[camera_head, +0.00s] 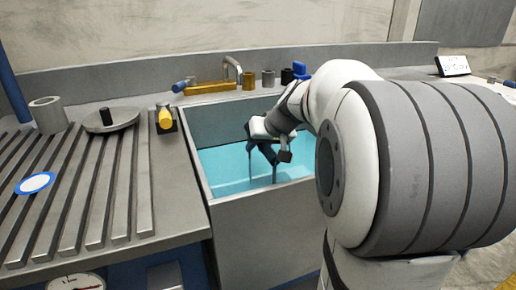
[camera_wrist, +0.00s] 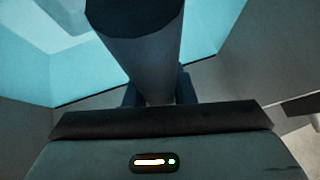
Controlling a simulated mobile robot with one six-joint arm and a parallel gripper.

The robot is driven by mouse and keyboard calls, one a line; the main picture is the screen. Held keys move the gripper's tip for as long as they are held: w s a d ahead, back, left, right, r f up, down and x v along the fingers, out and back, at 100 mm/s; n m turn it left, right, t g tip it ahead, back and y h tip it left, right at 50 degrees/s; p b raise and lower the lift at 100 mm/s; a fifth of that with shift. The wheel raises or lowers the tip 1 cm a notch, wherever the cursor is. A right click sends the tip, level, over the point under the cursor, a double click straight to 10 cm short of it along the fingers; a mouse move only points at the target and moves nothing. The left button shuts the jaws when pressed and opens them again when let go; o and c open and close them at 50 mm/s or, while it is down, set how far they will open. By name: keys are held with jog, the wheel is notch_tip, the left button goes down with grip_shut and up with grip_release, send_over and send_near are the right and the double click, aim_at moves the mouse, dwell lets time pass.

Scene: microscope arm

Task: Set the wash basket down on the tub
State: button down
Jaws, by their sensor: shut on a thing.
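The tub (camera_head: 265,232) is a grey metal basin holding blue water, in the middle of the head view. My gripper (camera_head: 263,157) is inside the tub's opening, pointing down near the water. In the wrist view my gripper (camera_wrist: 160,92) is shut on a grey post with a dark round top (camera_wrist: 143,55). The post may be part of the wash basket, but I cannot tell. No basket body is clearly visible, and whether anything rests on the tub is unclear. Blue water (camera_wrist: 210,25) shows around the post in the wrist view.
A ribbed grey draining board (camera_head: 85,190) lies left of the tub, with a round lidded disc (camera_head: 110,121) and a grey cup (camera_head: 47,114). A yellow-handled thing (camera_head: 166,118) stands near the tub's left edge. A brass-coloured block (camera_head: 210,88) and faucet stand behind.

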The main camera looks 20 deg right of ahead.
jog(key=c, duration=1.2)
grip_release()
jog(key=shift+r, duration=0.1)
jog(key=p+v, duration=0.3)
jog(key=v, duration=0.9)
jog(key=s+a+r+g+h+p, duration=0.1)
jog(key=s+a+r+g+p, duration=0.1)
jog(key=s+a+p, duration=0.4)
jog(key=s+a+r+n+g+h+p, duration=0.1)
jog(key=s+a+r+p, duration=0.4)
jog(key=s+p, duration=0.6)
jog(key=a+g+p, duration=0.1)
jog(key=p, duration=0.5)
jog(key=shift+g, duration=0.4)
